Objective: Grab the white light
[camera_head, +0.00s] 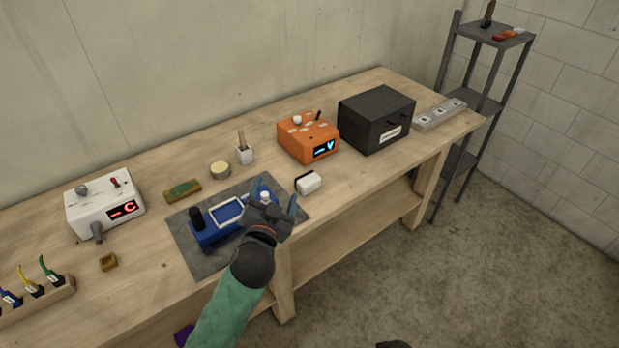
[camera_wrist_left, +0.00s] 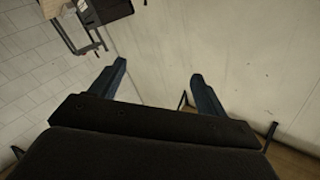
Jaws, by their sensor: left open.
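A small white block with a dark side (camera_head: 309,183), which may be the white light, lies near the front edge of the workbench, at the right edge of the grey mat. My left gripper (camera_head: 276,201) is just left of it, above the mat and the right end of a blue device, apart from the block. Its jaws are open; in the left wrist view the two blue fingers (camera_wrist_left: 158,85) stand wide apart with nothing between them.
The blue device (camera_head: 205,232) is on the grey mat (camera_head: 192,258), partly hidden by my left arm. An orange box (camera_head: 308,140) and black box (camera_head: 376,120) stand behind and right. A white display unit (camera_head: 104,205) is at left. Bare wood lies around the white block's right side.

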